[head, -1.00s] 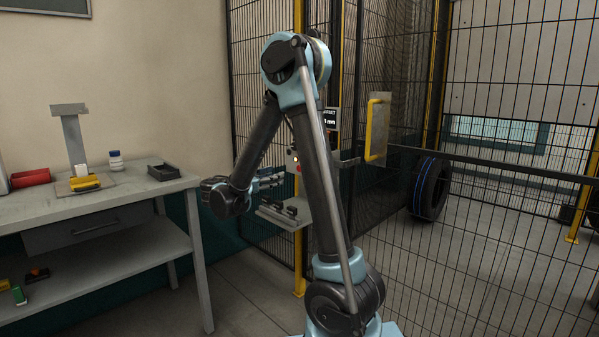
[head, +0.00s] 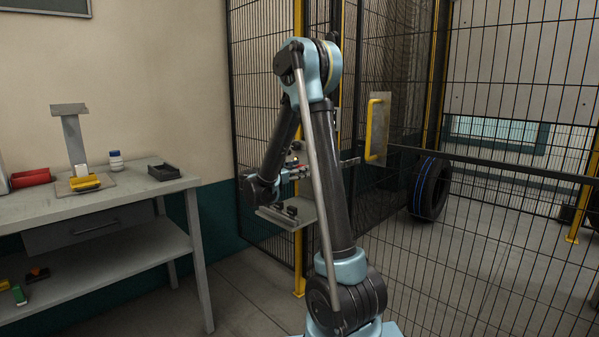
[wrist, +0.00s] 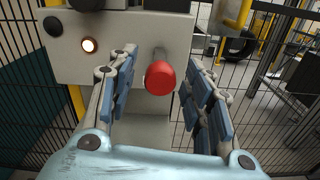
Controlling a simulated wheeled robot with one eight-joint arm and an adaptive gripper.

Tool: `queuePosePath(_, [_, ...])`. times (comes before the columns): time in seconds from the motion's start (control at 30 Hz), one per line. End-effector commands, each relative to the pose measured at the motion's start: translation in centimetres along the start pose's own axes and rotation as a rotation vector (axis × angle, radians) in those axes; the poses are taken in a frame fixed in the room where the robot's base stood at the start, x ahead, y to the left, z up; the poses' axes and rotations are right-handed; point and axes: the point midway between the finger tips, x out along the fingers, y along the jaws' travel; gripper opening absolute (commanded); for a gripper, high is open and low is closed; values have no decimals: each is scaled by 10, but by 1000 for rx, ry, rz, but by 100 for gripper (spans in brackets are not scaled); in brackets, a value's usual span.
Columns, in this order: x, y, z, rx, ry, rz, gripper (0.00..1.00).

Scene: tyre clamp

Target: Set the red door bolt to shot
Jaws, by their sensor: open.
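In the wrist view a red round knob (wrist: 160,76), the red bolt's end, sticks out toward me on a short grey shaft from a pale panel (wrist: 120,62). My gripper (wrist: 162,82) is open, with one blue-padded finger left of the knob and the other right of it. Neither finger visibly touches it. In the head view my gripper (head: 290,173) is partly hidden by my own arm and sits in front of the panel. The far end of the bolt is hidden in the wrist view.
A lit round lamp (wrist: 88,45) and black knobs are on the panel. A small shelf (head: 288,216) with dark items is below my gripper. Mesh fencing (head: 500,200) and a yellow door handle (head: 375,130) are to the right. A workbench (head: 100,205) stands left.

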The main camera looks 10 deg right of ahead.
Motion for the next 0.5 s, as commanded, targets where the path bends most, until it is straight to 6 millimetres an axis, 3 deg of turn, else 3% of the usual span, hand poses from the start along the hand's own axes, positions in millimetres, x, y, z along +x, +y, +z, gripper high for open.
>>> queuePosePath(0.43, [10,0,0,0,0,0,46])
queuePosePath(0.47, [10,0,0,0,0,0,44])
queuePosePath(0.5, [10,0,0,0,0,0,35])
